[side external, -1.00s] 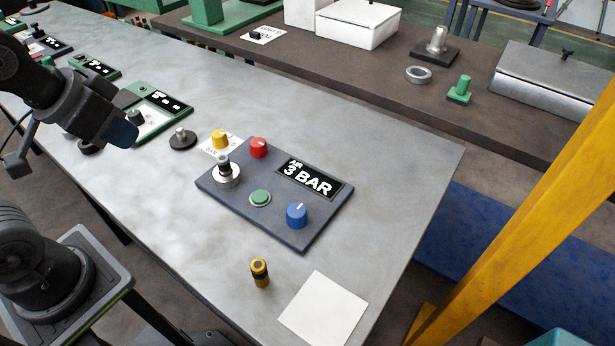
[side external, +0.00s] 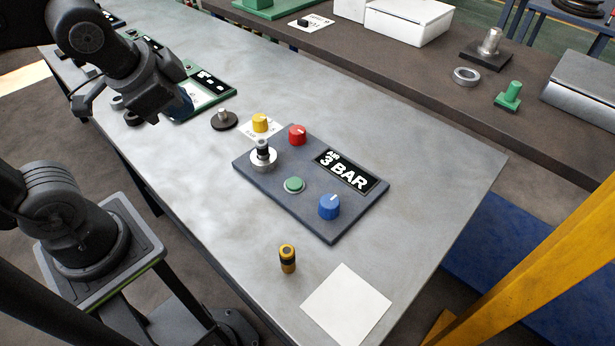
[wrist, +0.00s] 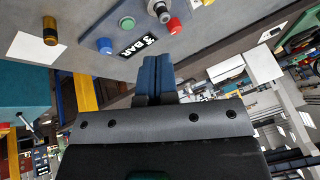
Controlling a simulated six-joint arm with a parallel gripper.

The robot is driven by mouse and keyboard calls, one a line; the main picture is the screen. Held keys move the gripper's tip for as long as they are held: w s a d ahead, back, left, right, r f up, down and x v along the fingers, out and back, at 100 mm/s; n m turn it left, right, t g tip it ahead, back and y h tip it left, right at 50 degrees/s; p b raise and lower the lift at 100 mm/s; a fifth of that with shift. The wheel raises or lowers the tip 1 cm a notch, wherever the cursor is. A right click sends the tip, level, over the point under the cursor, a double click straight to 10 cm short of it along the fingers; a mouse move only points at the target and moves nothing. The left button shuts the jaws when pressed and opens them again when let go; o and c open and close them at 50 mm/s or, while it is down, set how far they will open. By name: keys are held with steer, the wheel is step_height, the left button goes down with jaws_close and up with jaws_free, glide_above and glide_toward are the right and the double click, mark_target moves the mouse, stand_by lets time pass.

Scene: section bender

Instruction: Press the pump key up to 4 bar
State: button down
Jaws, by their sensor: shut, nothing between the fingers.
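A dark blue panel (side external: 272,186) lies on the grey table, with a black display (side external: 345,171) reading "AIR 3 BAR". A round green push button (side external: 294,185) sits on it; it looks like the pump key, though I see no label. It also shows in the wrist view (wrist: 127,23). Around it are a blue knob (side external: 329,207), a red knob (side external: 297,135) and a silver fitting with a black top (side external: 263,157). My gripper (side external: 182,105) is up and left of the panel, apart from it. Its blue fingers (wrist: 155,76) are together and empty in the wrist view.
A yellow knob (side external: 260,123) on a white card stands behind the panel. A black-and-amber cylinder (side external: 287,259) and a white sheet (side external: 346,305) are in front. A dark knob-topped disc (side external: 223,120) and a green-framed panel (side external: 213,91) lie to the left.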

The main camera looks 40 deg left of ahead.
steer(key=w+f+m+y, duration=0.15)
steer(key=w+m, duration=0.25)
steer(key=m, duration=0.6)
steer(key=m+t+h, duration=0.2)
steer(key=m+t, duration=0.2)
steer(key=m, duration=2.6)
glide_above(296, 185)
step_height(296, 185, down, 8)
steer(key=shift+f+y, duration=0.2)
steer(key=shift+y, duration=0.05)
steer(key=shift+n, duration=0.3)
steer(key=shift+a+f, duration=0.1)
steer(key=shift+f, duration=4.2)
steer(key=shift+f, duration=0.15)
steer(key=shift+f, duration=0.25)
